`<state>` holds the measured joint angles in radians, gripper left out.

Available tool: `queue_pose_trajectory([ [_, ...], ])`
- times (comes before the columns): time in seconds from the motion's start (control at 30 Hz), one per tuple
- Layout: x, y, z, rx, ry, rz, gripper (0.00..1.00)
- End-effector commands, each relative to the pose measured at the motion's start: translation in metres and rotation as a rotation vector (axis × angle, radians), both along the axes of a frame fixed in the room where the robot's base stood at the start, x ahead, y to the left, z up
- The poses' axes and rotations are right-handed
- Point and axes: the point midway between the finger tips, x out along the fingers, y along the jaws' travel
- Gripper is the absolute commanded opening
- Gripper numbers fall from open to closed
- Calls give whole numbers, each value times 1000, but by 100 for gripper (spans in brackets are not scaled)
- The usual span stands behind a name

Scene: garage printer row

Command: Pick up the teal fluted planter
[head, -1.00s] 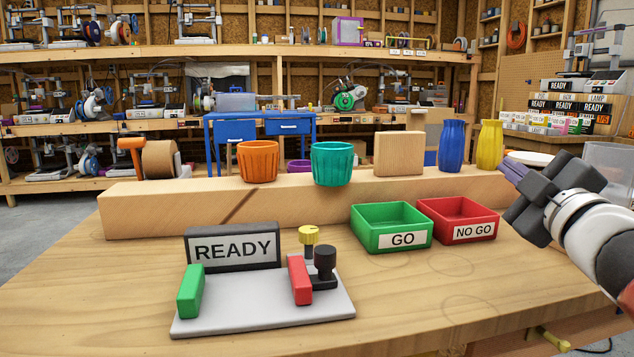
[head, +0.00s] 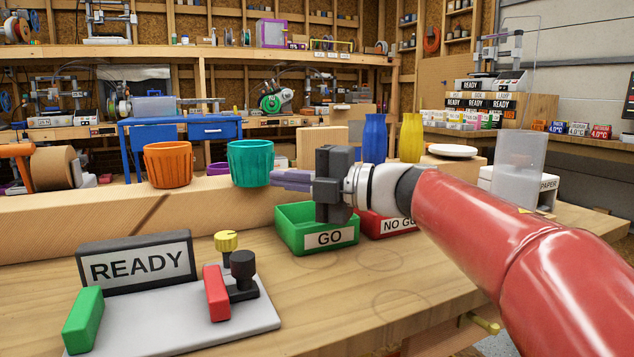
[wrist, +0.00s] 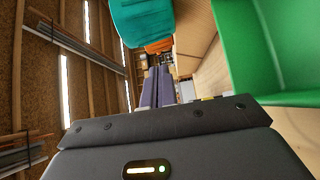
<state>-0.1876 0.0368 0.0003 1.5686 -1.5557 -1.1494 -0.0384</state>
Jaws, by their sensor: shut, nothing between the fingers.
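The teal fluted planter (head: 250,163) stands upright on the raised wooden beam, to the right of the orange fluted planter (head: 168,165). My gripper (head: 274,180) points left, with its purple fingers shut and empty. Its fingertips are at the right side of the teal planter, near its lower part; I cannot tell whether they touch it. In the wrist view the teal planter (wrist: 143,22) is at the top, beyond the shut fingers (wrist: 157,85), with the orange planter (wrist: 160,46) behind it.
The green GO bin (head: 290,240) lies below my gripper, and the red NO GO bin (head: 375,224) is partly hidden by it. A wooden block (head: 322,139) and blue and yellow vases (head: 411,138) stand to the right. The READY fixture (head: 137,260) is in front.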

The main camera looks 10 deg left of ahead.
Motion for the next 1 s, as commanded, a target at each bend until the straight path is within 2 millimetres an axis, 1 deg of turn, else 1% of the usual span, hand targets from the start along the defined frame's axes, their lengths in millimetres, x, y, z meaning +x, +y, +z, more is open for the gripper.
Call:
queue_pose_trajectory([
  [0.03,2,11,0,0,1,4,0],
  [0.07,3,16,0,0,1,2,0],
  [0.1,12,18,-1,-1,2,-1,0],
  [0.13,16,20,0,0,2,-1,0],
  [0.3,32,30,0,0,1,-1,0],
  [0.47,37,33,0,0,1,-1,0],
  [0.77,38,33,0,0,1,-2,0],
  [0.87,45,37,4,1,3,-1,0],
  [1.0,62,48,5,0,4,0,0],
])
